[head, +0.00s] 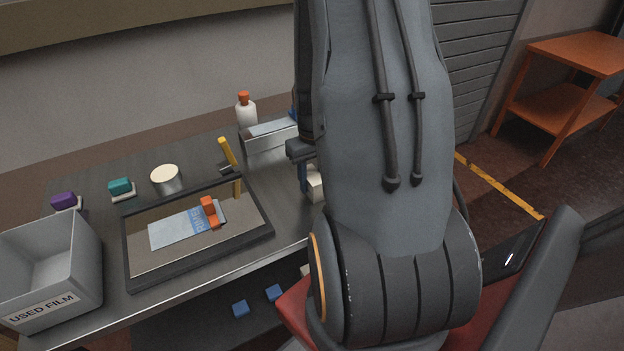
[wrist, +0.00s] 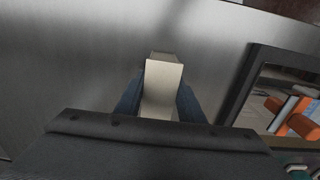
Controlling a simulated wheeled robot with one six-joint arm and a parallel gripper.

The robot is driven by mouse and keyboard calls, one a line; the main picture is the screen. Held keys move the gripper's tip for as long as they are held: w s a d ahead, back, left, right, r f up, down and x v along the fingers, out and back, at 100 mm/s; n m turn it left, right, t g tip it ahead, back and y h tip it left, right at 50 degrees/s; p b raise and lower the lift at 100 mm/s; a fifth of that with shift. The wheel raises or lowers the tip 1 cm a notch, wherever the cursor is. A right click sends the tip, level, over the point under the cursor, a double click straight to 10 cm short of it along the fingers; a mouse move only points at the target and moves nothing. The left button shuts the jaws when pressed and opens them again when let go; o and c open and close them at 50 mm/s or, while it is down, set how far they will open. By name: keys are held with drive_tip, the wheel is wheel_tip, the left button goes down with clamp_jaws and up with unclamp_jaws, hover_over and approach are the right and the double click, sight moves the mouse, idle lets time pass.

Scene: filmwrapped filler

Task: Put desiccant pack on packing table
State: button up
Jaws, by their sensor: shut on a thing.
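A cream-white block (wrist: 163,88), which looks like the desiccant pack, is between the blue fingers of my gripper (wrist: 160,100) in the wrist view. My gripper is shut on it. In the head view the block (head: 316,186) shows partly beside my gripper (head: 306,182), over the right part of the steel table (head: 100,232); my arm hides the rest. I cannot tell whether the block touches the steel top. No label shows which table is the packing table; an orange table (head: 582,52) stands at the back right.
A black-framed tray (head: 192,262) with a printed packet and orange clip lies left of my gripper. A grey "USED FILM" bin (head: 75,262), a round tin (head: 166,180), a white bottle (head: 246,112) and a metal holder (head: 270,138) are also on the steel table.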

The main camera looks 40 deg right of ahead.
sight(312, 174)
drive_tip(key=o, duration=1.2)
wheel_tip(312, 174, up, 12)
drive_tip(key=b, duration=0.2)
drive_tip(key=s+a+n, duration=0.1)
drive_tip(key=a, duration=1.5)
drive_tip(key=s+a+n+t, duration=0.1)
drive_tip(key=a, duration=0.7)
drive_tip(key=shift+s+a+r+n, duration=0.15)
drive_tip(key=shift+s+a+n, duration=0.1)
drive_tip(key=shift+s+n, duration=0.05)
